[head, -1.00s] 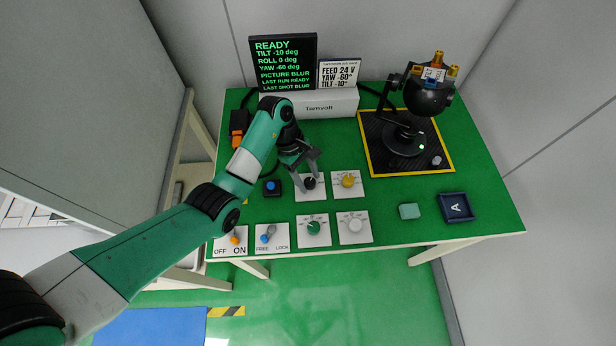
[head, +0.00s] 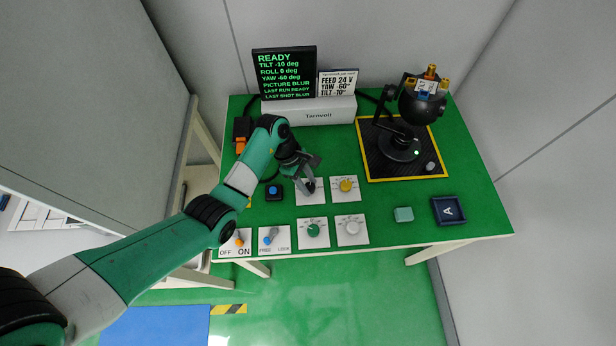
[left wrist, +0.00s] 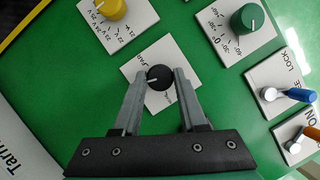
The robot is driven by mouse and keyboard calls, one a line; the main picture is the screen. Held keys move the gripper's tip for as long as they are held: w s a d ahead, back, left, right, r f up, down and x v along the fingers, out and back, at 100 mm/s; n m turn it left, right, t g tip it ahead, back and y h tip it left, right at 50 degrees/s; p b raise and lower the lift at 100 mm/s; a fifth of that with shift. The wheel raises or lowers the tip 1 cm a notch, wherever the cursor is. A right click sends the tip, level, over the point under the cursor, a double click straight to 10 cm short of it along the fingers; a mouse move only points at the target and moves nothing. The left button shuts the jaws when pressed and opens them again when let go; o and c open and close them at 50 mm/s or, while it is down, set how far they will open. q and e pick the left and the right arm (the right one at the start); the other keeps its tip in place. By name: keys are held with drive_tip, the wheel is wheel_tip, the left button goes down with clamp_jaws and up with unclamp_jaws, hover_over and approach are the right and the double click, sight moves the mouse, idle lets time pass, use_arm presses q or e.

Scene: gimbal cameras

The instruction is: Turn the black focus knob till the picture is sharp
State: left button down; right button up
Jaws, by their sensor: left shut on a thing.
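The black focus knob (left wrist: 160,78) sits on a white plate (left wrist: 186,70) and has a white pointer line, seen in the left wrist view. My left gripper (left wrist: 160,76) is shut on the knob, one finger on each side. In the head view the left gripper (head: 307,187) comes down over the knob and mostly hides it. The display (head: 284,74) at the back reads READY, TILT -10 deg, ROLL 0 deg, YAW -60 deg, PICTURE BLUR, LAST SHOT BLUR. The gimbal camera (head: 422,100) stands on a black, yellow-edged pad (head: 435,152). My right gripper is not in view.
Close by are a yellow knob (head: 346,185), a green knob (head: 313,229), a white knob (head: 352,228), a blue button (head: 273,190) and two levers (head: 269,236) at the front left. A teal block (head: 403,214) and a dark tray (head: 463,211) lie right, with bare green table around.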

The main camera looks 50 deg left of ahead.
use_arm(q)
drive_tip(key=n+p, duration=0.1)
drive_tip(key=p, duration=0.1)
drive_tip(key=n+p, duration=0.1)
drive_tip(key=shift+s+r+n+t+y+p, duration=0.1)
drive_tip(key=shift+r+n+t+y+p, duration=0.2)
drive_tip(key=shift+t+p, duration=0.1)
drive_tip(key=shift+f+n+p, duration=0.2)
drive_tip(key=shift+n+p, duration=0.3)
drive_tip(key=shift+p, duration=0.05)
drive_tip(key=shift+c, duration=2.2)
unclamp_jaws()
drive_tip(key=p+v, duration=0.4)
drive_tip(key=v, duration=0.7)
drive_tip(key=shift+s+r+p, duration=0.2)
drive_tip(key=shift+s+p, duration=0.1)
drive_tip(key=shift+p, duration=0.1)
drive_tip(key=shift+d, duration=0.1)
